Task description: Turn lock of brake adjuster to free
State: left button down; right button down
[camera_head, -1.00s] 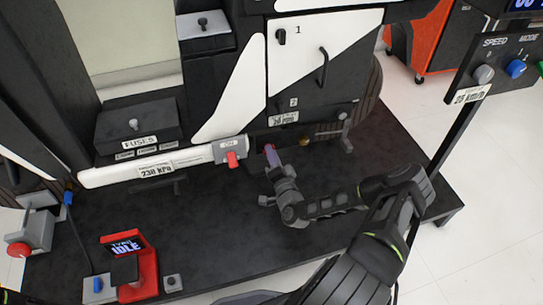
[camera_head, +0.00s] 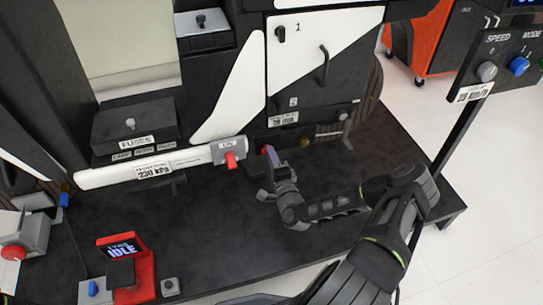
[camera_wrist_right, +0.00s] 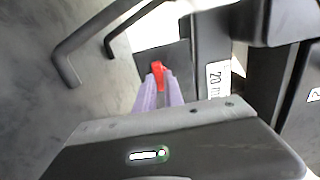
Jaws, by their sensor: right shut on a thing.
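The brake adjuster's lock shows as a small red lever (camera_wrist_right: 157,69) on a dark block in the right wrist view. In the head view the red lever (camera_head: 267,149) sits low on the black rig, below the "20 mm" label (camera_head: 284,119). My right gripper (camera_head: 272,155) has its purple fingers on this lever. In the right wrist view the two fingers (camera_wrist_right: 158,84) close around the red piece, which sticks out past their tips. The fingers hide part of the lever in both views. My left gripper is not in view.
A brass knob (camera_head: 303,142) and a grey handle (camera_head: 344,118) are to the right. The black platform (camera_head: 235,235) is mostly clear in front.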

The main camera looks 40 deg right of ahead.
jog(key=c, duration=1.4)
grip_release()
jog(key=shift+c, duration=0.2)
jog(key=p+v, duration=0.2)
jog(key=v, duration=0.6)
jog(key=shift+w, duration=0.1)
